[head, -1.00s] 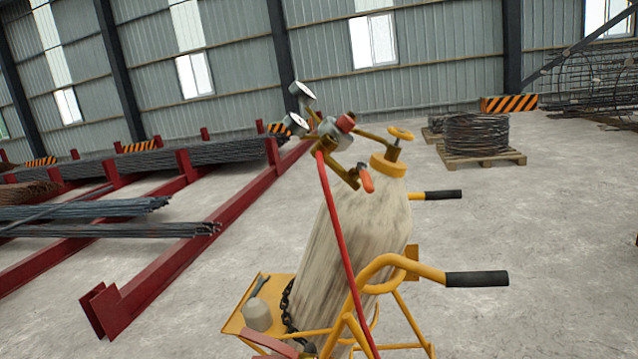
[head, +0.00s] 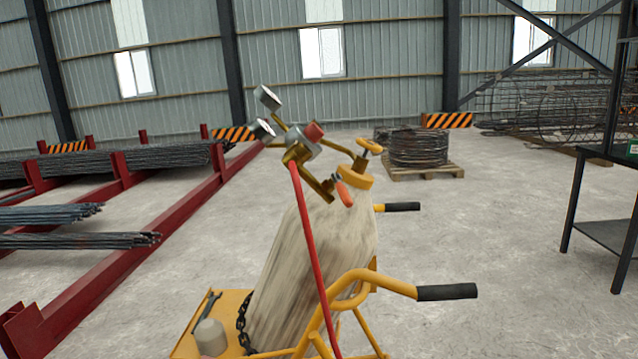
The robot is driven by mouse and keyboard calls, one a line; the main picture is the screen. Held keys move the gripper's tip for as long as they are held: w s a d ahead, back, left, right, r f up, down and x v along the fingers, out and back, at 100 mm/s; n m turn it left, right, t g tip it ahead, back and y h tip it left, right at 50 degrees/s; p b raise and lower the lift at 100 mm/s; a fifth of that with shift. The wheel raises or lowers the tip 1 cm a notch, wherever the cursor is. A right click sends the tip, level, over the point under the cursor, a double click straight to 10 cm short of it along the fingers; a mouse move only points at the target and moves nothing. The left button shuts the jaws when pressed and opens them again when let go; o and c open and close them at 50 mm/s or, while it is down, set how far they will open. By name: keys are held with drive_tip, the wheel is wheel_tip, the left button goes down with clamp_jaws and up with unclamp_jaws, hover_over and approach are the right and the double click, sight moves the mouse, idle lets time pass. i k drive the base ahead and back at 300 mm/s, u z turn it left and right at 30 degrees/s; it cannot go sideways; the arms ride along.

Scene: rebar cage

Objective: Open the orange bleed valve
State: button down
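A pale, worn gas cylinder (head: 310,245) leans tilted on a yellow hand cart (head: 352,285). An orange lever (head: 344,194), which looks like the bleed valve, sits on a brass fitting near the cylinder's neck. Above it is a regulator (head: 298,143) with a red knob (head: 314,131) and two round gauges (head: 264,114). A yellow handwheel (head: 370,146) tops the cylinder. A red hose (head: 315,255) runs down from the regulator across the cylinder's front. My gripper is not in view.
Cart handles with black grips (head: 447,291) stick out to the right. Dark red racks with steel bars (head: 85,240) stand left. A wire coil on a pallet (head: 418,150) is behind. A dark metal table (head: 610,155) is at right. The floor between cart and table is clear.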

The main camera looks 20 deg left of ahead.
sight(347, 201)
drive_tip(key=u, duration=0.05)
drive_tip(key=i, duration=1)
drive_tip(key=z, duration=0.05)
